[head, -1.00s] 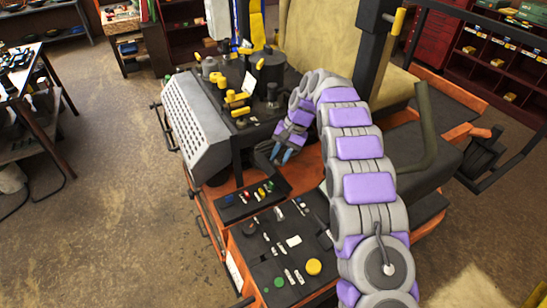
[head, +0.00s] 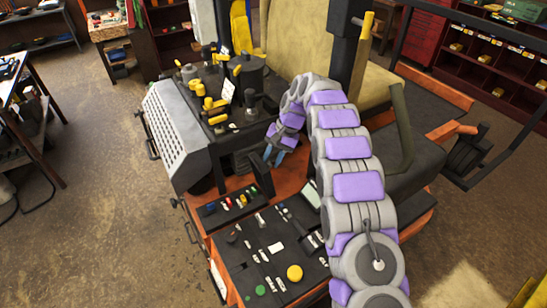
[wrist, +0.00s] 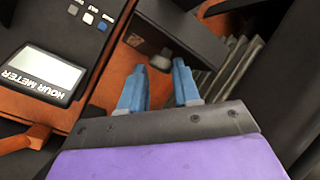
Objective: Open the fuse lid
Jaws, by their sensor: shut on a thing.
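The fuse lid (head: 263,178) is a black plate at the rear right of the fuse box (head: 212,215), and it stands raised, tilted up. Coloured fuses (head: 242,200) show uncovered in the box. My gripper (head: 273,157) is at the lid's upper edge, its blue fingers pointing down. In the wrist view, the fingers (wrist: 158,78) are a little apart at a grey knob (wrist: 160,63) on a black plate (wrist: 180,38), which looks like the lid. The exact contact on the knob is hard to see.
The hour meter (wrist: 45,75) is left of the fingers. A control panel (head: 262,262) with buttons lies in front of the fuse box. Yellow-handled levers (head: 215,105) stand behind it. The seat (head: 310,45) is behind my arm. Open floor (head: 100,210) lies left.

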